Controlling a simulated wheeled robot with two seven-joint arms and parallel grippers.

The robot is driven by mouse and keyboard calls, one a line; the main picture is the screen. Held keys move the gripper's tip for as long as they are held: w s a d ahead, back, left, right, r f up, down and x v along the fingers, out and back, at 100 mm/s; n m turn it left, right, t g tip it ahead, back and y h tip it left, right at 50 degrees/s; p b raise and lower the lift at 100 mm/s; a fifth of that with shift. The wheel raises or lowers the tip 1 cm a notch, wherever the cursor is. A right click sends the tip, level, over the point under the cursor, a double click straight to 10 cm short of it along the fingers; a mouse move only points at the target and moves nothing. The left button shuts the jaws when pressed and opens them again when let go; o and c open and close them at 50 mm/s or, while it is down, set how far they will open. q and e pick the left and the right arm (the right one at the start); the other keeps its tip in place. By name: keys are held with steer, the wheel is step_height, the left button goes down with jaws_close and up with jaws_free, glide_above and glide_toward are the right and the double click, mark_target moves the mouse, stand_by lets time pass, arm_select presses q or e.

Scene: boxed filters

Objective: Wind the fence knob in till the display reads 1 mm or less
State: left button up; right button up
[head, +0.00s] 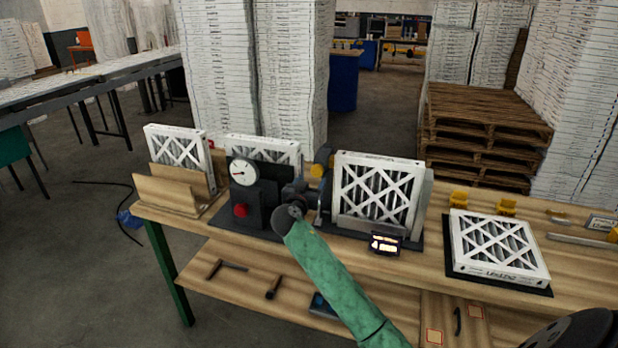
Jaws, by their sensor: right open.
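A boxed filter (377,190) with a white frame stands upright in a dark fixture on the bench. A small lit display (385,243) is at the fixture's front; its figures are too small to read. My right arm, in a green sleeve, reaches up from the bottom. My right gripper (298,190) is open, between the dark gauge stand (262,203) and the filter fixture. I cannot tell whether it touches anything. The fence knob cannot be made out clearly; my wrist and gripper cover that area. My left gripper is not in view.
The gauge stand bears a round white dial (243,172) and a red button (240,210). Another filter (179,152) stands in a wooden holder (173,192) at left. One filter (497,246) lies on a dark mat at right. Tools lie on the lower shelf (240,285).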

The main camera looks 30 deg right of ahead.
mark_target(316, 173)
steer(key=p+x, duration=0.2)
steer(key=shift+w+d+r, duration=0.2)
steer(key=shift+d+r, duration=0.05)
steer(key=p+x, duration=0.2)
steer(key=x, duration=0.1)
steer(key=shift+w+d+f, duration=0.1)
steer(key=shift+w, duration=0.05)
steer(key=shift+w+d+f, duration=0.2)
steer(key=shift+w+d, duration=0.25)
steer(key=shift+d, duration=0.1)
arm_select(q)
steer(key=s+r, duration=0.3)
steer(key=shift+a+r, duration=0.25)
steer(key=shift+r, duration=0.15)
arm_select(e)
steer(key=c, duration=0.9)
